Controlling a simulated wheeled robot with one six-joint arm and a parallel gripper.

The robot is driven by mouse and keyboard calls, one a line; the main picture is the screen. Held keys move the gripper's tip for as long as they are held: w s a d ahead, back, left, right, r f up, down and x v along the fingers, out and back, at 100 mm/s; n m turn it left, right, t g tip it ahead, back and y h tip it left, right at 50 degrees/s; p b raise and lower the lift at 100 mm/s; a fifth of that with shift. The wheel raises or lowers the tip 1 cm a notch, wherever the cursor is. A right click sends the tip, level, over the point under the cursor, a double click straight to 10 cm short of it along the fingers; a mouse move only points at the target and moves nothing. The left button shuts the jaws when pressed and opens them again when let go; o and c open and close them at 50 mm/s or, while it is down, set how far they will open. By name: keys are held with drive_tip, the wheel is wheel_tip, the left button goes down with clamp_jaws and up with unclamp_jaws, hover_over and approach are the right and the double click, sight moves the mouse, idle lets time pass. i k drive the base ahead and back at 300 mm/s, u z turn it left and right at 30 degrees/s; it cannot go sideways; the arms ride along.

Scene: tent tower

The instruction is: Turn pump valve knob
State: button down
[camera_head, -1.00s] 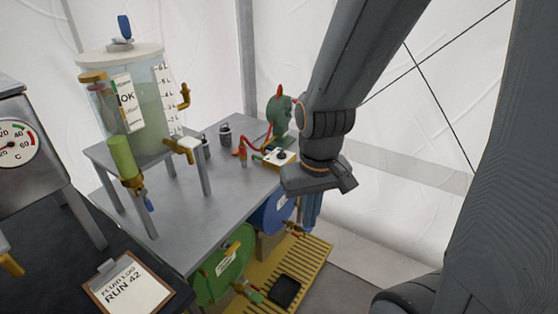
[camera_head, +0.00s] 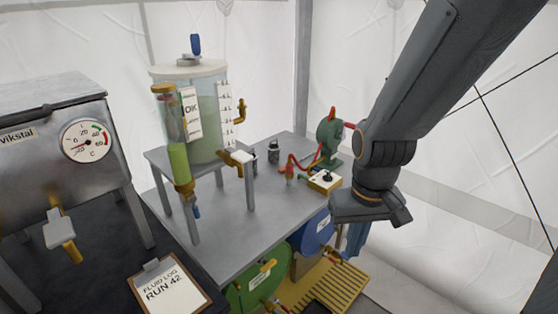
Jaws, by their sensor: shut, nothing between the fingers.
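The green pump (camera_head: 327,143) with a red lever on top stands at the far right end of the grey table. In front of it is a small yellow box with a white top (camera_head: 319,186), bearing a black knob (camera_head: 327,176). I cannot tell for sure which part is the pump valve knob. My gripper (camera_head: 355,240) hangs pointing down below my wrist, right of the box and beyond the table edge. It is partly hidden by my wrist, is shut and touches no knob that I can see.
A clear tank (camera_head: 207,110) with green liquid stands on the grey table (camera_head: 235,235). Green (camera_head: 240,297) and blue (camera_head: 309,236) drums sit below on a yellow slatted pallet (camera_head: 345,285). A clipboard (camera_head: 168,290) and a steel gauge unit (camera_head: 45,120) are at left.

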sight(327, 177)
drive_tip(key=k, duration=0.5)
drive_tip(key=z, duration=1.15)
drive_tip(key=i, duration=1)
drive_tip(key=u, duration=1.8)
